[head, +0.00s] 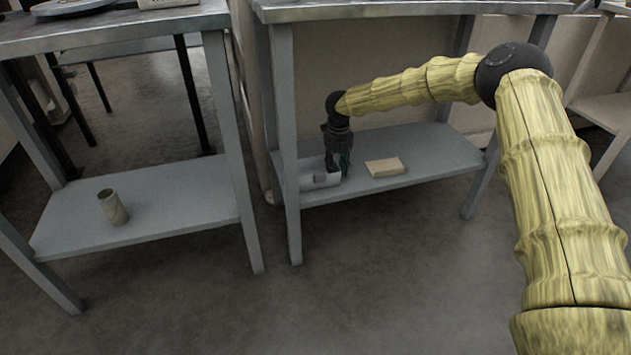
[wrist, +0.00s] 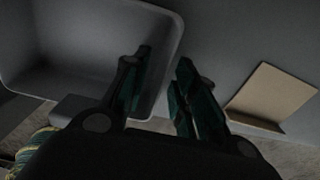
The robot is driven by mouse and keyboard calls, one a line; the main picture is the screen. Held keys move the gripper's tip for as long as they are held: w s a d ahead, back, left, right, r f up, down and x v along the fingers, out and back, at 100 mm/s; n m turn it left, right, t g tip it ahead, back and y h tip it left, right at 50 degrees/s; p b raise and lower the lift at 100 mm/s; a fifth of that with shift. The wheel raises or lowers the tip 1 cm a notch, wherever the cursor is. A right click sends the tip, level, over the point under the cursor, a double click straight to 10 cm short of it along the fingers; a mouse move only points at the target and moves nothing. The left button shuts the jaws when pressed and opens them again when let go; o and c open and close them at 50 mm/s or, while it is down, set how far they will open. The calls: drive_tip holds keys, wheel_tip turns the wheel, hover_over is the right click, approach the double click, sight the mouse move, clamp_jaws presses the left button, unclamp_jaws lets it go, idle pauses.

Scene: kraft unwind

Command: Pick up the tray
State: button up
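The tray (wrist: 62,45) is a grey, shallow, round-cornered container at the upper left of the wrist view. In the head view the pale tray (head: 322,181) rests on the lower shelf of the right-hand table, partly hidden by my gripper (head: 338,165). In the wrist view my gripper (wrist: 164,58) has its two dark green fingers apart. The left finger overlaps the tray's interior and the right finger lies outside it, with the tray's right side wall between them. I cannot tell whether either finger touches the wall.
A tan block (head: 385,167) lies on the same shelf (head: 430,150), right of the tray; it also shows in the wrist view (wrist: 270,93). The tabletop (head: 400,8) is above and a table leg (head: 287,150) stands at left. A cardboard tube (head: 113,207) stands on the left table's shelf.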

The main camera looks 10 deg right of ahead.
drive_tip(key=shift+c, duration=0.4)
clamp_jaws()
drive_tip(key=shift+r, duration=0.1)
